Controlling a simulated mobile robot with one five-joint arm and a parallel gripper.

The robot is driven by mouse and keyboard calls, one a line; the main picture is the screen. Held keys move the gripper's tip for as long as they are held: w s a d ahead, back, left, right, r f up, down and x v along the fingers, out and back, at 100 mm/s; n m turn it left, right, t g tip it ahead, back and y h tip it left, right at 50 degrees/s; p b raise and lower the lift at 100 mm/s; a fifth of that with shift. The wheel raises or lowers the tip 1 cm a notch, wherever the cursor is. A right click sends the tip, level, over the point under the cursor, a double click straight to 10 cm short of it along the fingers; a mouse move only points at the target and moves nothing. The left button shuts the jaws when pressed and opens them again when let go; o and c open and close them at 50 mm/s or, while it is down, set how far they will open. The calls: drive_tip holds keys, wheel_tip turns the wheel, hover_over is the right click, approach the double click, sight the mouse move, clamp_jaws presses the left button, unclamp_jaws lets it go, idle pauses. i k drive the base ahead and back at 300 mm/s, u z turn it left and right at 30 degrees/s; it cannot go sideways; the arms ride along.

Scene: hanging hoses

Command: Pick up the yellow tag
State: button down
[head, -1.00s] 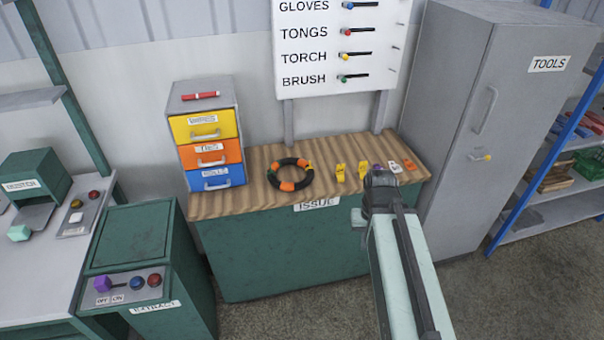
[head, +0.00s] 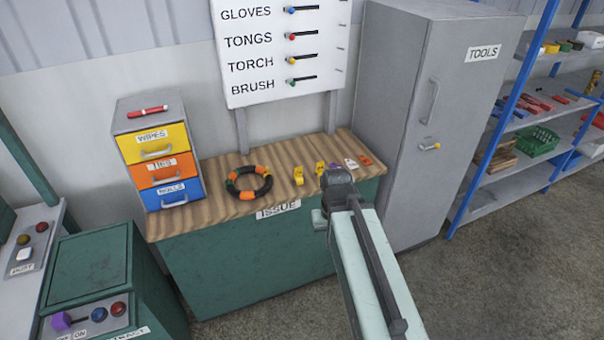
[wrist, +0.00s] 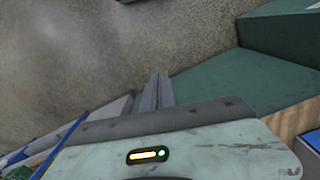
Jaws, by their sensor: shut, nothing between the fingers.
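Two yellow tags stand on the wooden counter top in the head view, one left (head: 298,175) and one right (head: 320,168), close together. They look alike at this size. No tag shows in the wrist view. In the head view my arm hides the fingers.
The issue counter (head: 230,262) also bears a black and orange ring (head: 250,196) and a drawer unit (head: 160,160). A grey tools cabinet (head: 405,140) stands close on the right, with blue-framed shelves (head: 492,140) beyond. The floor (head: 480,290) in front is clear.

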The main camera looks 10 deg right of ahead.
sight(320, 165)
drive_tip(key=z, duration=1.6)
drive_tip(key=i, duration=1.35)
drive_tip(key=u, duration=3.8)
drive_tip(key=i, duration=1.05)
